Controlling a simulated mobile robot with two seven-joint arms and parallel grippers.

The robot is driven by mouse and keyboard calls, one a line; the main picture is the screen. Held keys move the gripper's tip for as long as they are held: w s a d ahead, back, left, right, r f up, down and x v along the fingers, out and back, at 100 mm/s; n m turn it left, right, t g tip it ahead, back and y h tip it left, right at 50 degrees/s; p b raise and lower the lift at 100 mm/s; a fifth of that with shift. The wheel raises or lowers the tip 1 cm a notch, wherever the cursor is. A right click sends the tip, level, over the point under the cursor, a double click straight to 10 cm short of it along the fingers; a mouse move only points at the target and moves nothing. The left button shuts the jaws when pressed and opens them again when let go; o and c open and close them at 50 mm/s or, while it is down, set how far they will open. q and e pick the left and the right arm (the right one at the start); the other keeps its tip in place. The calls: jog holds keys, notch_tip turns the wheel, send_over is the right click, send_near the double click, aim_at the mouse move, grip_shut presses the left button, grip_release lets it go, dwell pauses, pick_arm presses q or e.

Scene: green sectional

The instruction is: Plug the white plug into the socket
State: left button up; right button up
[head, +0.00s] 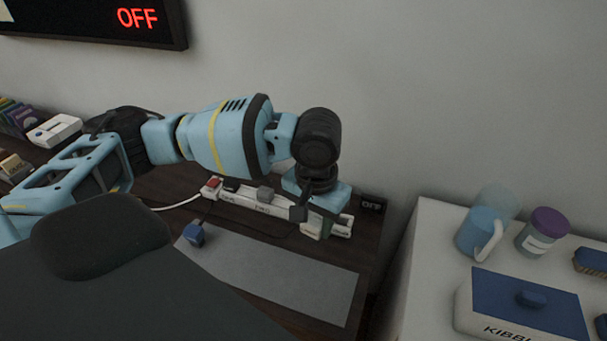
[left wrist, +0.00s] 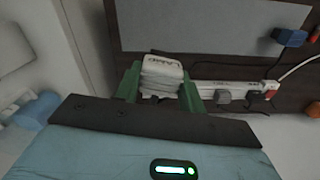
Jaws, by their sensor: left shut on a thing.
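My left gripper (head: 318,228) is over the right end of a white power strip (head: 240,202) on the dark desk. In the left wrist view its green fingers (left wrist: 162,92) are closed on the two sides of a white plug (left wrist: 161,68) with a printed label. The strip (left wrist: 205,90) runs to the right from beside the plug in that view. The plug's prongs and the socket under it are hidden, so I cannot tell whether it is seated. My right gripper is not in view.
A grey plug (head: 265,194) and a red switch (head: 213,183) are on the strip. A small dark display (head: 372,203) stands by the wall. A red OFF sign (head: 138,18) hangs upper left. A white cabinet (head: 425,250) is right.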

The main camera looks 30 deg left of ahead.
pick_arm(q)
jog(key=w+a+f+n, duration=0.1)
jog(key=w+a+f, duration=0.2)
jog(key=w+a, duration=0.3)
jog(key=w+a+f+n, duration=0.1)
jog(key=w+a+f, duration=0.2)
jog(key=w+a, duration=0.4)
jog(key=shift+w, duration=0.85)
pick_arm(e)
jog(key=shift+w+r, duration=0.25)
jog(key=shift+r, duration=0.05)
pick_arm(q)
jog(key=shift+p, duration=0.3)
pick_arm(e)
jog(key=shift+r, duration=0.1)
pick_arm(q)
notch_tip(320, 180, down, 6)
jog(key=shift+b, duration=0.4)
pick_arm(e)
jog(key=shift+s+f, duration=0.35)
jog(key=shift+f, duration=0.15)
pick_arm(q)
jog(key=shift+r+p, duration=0.1)
jog(key=shift+p, duration=0.5)
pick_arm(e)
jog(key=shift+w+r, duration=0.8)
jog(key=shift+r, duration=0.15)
